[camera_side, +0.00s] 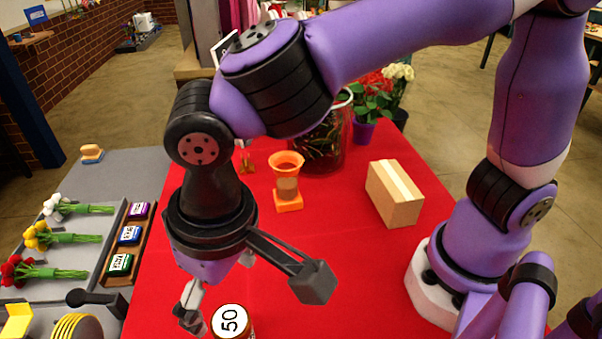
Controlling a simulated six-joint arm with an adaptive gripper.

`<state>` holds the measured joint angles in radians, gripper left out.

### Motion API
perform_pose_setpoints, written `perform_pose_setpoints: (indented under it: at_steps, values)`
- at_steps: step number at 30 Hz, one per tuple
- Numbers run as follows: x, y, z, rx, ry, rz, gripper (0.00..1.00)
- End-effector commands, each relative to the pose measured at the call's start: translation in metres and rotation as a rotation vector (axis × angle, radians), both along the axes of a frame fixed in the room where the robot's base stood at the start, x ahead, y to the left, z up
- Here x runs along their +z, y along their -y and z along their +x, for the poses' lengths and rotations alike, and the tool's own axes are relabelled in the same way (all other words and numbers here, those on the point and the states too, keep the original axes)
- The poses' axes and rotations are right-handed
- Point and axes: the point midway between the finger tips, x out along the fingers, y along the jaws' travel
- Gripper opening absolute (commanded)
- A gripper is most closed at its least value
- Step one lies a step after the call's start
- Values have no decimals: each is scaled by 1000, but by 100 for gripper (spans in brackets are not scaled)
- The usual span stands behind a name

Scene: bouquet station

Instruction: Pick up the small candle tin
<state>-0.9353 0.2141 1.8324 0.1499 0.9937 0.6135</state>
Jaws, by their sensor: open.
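One finger shows clearly left of the tin; the other is partly hidden by my wrist. I cannot tell how high the fingers are above the table.
An orange hourglass-like stand (288,185), a cardboard box (395,192) and a large dark glass jar (320,145) stand further back. Flower bunches (66,239) and a wooden tray of small labelled boxes (117,282) lie left. Red table (330,245) is clear in the middle.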

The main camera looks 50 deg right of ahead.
Motion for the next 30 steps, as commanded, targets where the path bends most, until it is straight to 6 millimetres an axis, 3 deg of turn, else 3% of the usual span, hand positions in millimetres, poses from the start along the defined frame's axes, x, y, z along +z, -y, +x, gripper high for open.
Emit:
perform_pose_setpoints:
  at_steps: [21,30]
  values:
    - [-98,-4,5,3,-6,-9,94]
    - [-106,-4,6,3,-4,-5,94]
